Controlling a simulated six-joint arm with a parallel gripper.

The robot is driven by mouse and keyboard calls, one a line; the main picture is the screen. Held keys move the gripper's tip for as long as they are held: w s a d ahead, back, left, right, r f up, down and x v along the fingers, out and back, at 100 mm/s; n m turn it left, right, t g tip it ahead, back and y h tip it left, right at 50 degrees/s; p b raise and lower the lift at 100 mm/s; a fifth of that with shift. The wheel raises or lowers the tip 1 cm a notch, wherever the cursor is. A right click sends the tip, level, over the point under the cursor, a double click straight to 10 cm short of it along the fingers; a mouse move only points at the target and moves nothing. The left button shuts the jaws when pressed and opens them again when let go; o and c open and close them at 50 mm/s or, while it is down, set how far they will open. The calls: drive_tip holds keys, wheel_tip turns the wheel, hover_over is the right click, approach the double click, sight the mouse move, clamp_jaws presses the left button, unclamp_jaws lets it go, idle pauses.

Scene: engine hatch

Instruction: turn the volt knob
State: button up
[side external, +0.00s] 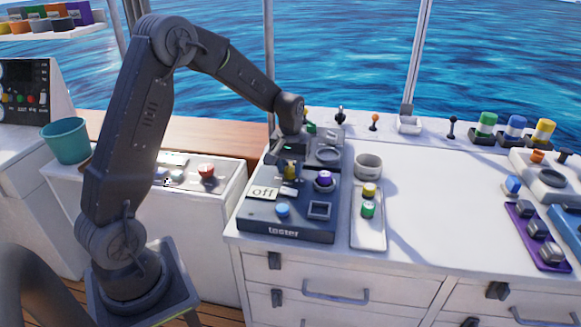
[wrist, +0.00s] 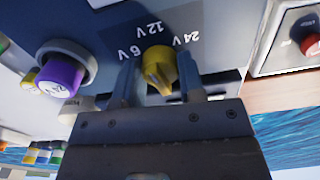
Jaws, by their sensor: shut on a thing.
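The volt knob (wrist: 158,68) is yellow and sits on the dark tester panel, with the labels 6 V, 12 V and 24 V around it in the wrist view. My gripper (wrist: 163,82) is shut on the knob, with one finger on each side of it. The knob's pointed end faces down toward the gripper body in that view. In the side view the tester (side external: 290,226) stands on the white counter, with the yellow knob (side external: 291,171) partly hidden under my gripper (side external: 290,160). The tester's display (side external: 263,193) reads "off".
The tester also has a blue button (side external: 282,210) and a square socket (side external: 319,210). A white tray (side external: 368,232) with yellow and green caps and a round cup (side external: 368,166) stand to the right. The counter's middle is clear.

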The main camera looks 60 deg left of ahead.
sight(291, 165)
drive_tip(key=m, duration=1.3)
drive_tip(key=shift+r+m, duration=0.1)
drive_tip(key=shift+m, duration=0.3)
idle(0.3)
drive_tip(key=o, duration=0.9)
wheel_tip(291, 165, up, 14)
drive_tip(key=shift+f, duration=0.15)
